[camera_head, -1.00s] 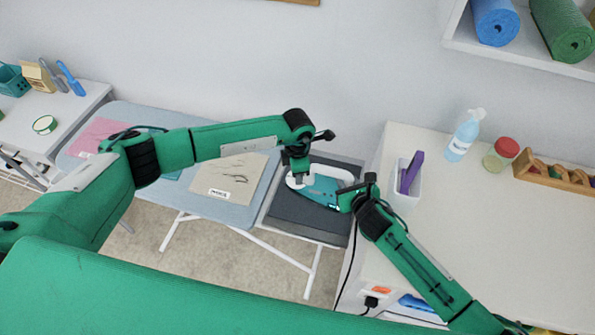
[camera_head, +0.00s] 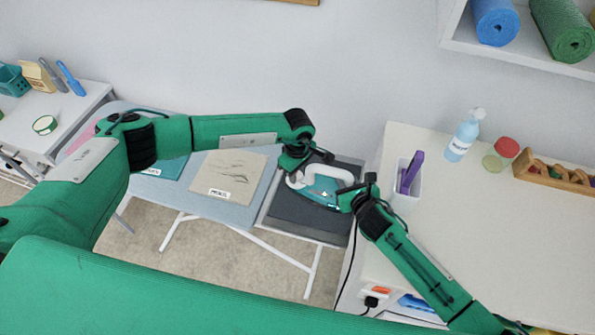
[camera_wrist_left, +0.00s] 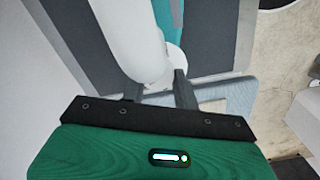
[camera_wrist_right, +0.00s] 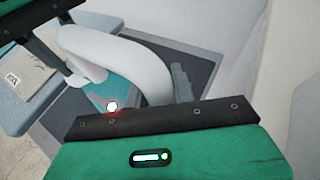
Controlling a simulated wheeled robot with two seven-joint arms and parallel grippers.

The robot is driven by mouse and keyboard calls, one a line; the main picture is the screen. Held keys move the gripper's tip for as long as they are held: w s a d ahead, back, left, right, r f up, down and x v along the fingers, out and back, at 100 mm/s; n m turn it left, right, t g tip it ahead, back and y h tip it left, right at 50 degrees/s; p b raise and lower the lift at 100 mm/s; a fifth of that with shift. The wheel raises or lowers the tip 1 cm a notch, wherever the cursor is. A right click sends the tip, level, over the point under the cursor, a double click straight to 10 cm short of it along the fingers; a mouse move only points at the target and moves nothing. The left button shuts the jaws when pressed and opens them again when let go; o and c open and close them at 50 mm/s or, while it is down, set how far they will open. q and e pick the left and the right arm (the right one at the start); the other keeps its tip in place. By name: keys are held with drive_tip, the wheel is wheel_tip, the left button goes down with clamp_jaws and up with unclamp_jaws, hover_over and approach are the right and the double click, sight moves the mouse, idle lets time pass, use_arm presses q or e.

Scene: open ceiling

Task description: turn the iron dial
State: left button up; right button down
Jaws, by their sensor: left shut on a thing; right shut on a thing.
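The iron (camera_head: 322,190) has a teal body and a white handle (camera_wrist_right: 125,50). It rests on the dark grey end of the ironing board. My left gripper (camera_head: 293,174) is at the iron's left end, with its fingers (camera_wrist_left: 158,88) on either side of a white rounded part that looks like the dial (camera_wrist_left: 174,62). The fingers mostly hide that part in the head view. My right gripper (camera_head: 346,197) is shut on the right end of the handle. A red light glows on the iron in the right wrist view.
The ironing board (camera_head: 232,208) holds a beige cloth (camera_head: 225,175). To the right, a white cabinet (camera_head: 480,225) carries a white holder (camera_head: 402,190), a spray bottle (camera_head: 464,135) and a jar (camera_head: 502,154). A cord (camera_head: 350,262) hangs at the cabinet's left side.

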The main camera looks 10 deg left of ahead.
sight(298, 174)
use_arm(q)
drive_tip(key=shift+m, duration=0.9)
drive_tip(key=o, duration=1)
wheel_tip(298, 174, up, 12)
